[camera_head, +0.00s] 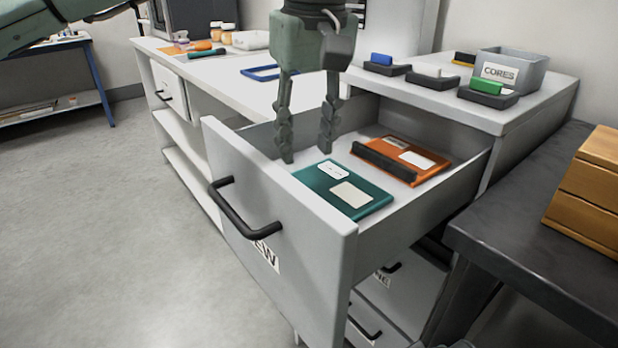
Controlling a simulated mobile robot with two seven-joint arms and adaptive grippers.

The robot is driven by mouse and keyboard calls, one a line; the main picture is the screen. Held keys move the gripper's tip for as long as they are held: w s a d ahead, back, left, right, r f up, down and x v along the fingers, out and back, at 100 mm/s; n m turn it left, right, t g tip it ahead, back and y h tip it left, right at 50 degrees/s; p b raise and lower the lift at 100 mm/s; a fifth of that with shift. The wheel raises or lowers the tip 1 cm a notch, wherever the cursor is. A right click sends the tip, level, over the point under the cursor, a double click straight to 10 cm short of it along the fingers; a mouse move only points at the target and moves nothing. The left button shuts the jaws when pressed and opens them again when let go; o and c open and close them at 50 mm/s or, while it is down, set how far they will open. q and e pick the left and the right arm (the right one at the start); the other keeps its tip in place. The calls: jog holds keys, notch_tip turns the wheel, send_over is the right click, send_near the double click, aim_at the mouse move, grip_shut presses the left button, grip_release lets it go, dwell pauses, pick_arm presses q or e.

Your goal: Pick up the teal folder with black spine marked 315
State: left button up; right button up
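A teal folder (318,178) with two white labels lies flat in the front part of an open grey drawer (285,200). Its label text is too small to read, and I cannot make out a black spine on it. An orange folder (424,172) with a black spine lies behind it to the right, in the same drawer. My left gripper (307,146) points down over the drawer, its two fingers spread and nothing between them. Its fingertips appear just behind the teal folder's far left edge; whether they touch anything is unclear. My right gripper is not in view.
The drawer's front panel carries a black handle (240,212). Its side walls stand around the folders. A grey bin marked CORES (525,66) and several stamp-like blocks stand on the cabinet top. A dark table (540,230) with a wooden box (590,190) is at right.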

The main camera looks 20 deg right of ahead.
aim_at(332, 185)
pick_arm(q)
notch_tip(332, 185, down, 3)
jog(key=shift+r, duration=0.2)
jog(key=f, duration=0.4)
jog(key=shift+w+a+f, duration=0.25)
jog(key=shift+w+a, duration=0.05)
jog(key=shift+a, duration=0.05)
jog(key=shift+c, duration=0.4)
grip_shut()
